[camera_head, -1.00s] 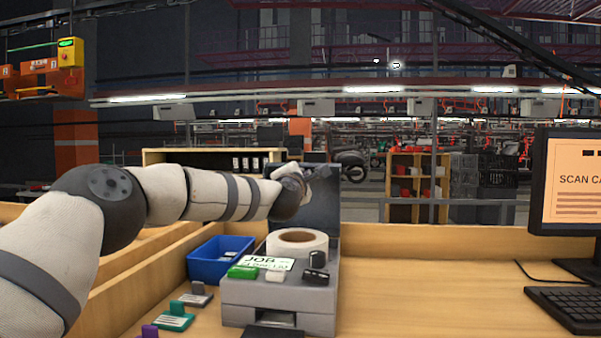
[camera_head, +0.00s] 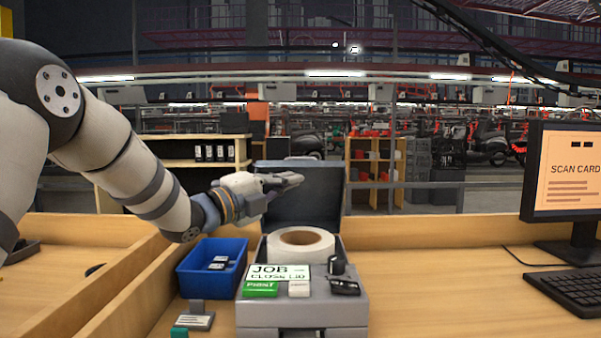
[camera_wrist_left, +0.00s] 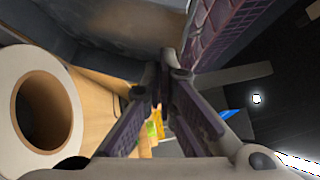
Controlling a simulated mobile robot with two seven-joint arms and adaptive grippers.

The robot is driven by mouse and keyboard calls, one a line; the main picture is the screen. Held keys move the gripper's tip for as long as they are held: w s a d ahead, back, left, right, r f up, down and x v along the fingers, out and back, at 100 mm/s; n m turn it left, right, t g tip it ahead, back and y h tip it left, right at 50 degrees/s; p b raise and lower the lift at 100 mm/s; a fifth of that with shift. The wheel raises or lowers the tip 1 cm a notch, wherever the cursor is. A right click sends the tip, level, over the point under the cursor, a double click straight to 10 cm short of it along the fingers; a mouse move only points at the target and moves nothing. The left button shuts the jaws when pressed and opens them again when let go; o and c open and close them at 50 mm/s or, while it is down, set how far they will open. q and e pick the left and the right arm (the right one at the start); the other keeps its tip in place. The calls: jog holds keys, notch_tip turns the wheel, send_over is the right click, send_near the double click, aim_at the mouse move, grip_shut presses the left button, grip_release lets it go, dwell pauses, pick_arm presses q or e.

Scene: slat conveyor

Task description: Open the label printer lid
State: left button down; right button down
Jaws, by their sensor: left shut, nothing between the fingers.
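The grey label printer (camera_head: 300,312) sits on the wooden bench, with its dark grey lid (camera_head: 310,208) raised upright at the back. A white label roll (camera_head: 300,246) lies exposed inside; it also shows at the left of the left wrist view (camera_wrist_left: 62,100). The printer's display (camera_head: 279,272) reads JOB and CLOSE LID. My left gripper (camera_head: 292,180) is shut and empty, in front of the lid's upper part and above the roll. I cannot tell whether it touches the lid. Its closed fingers show in the left wrist view (camera_wrist_left: 157,80). My right gripper is not in view.
A blue bin (camera_head: 211,275) with small items stands close left of the printer. Wooden dividers edge the bench at left. A monitor (camera_head: 575,185) and keyboard (camera_head: 567,290) stand at right. The bench between printer and keyboard is clear.

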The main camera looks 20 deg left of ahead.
aim_at(303, 172)
pick_arm(q)
jog(key=x, duration=0.3)
jog(key=shift+w, duration=0.4)
jog(key=w, duration=0.1)
jog(key=w+a, duration=0.1)
jog(key=shift+w+r, duration=0.25)
jog(key=shift+w+a+r, duration=0.1)
jog(key=shift+w+a, duration=0.25)
jog(key=shift+w, duration=0.2)
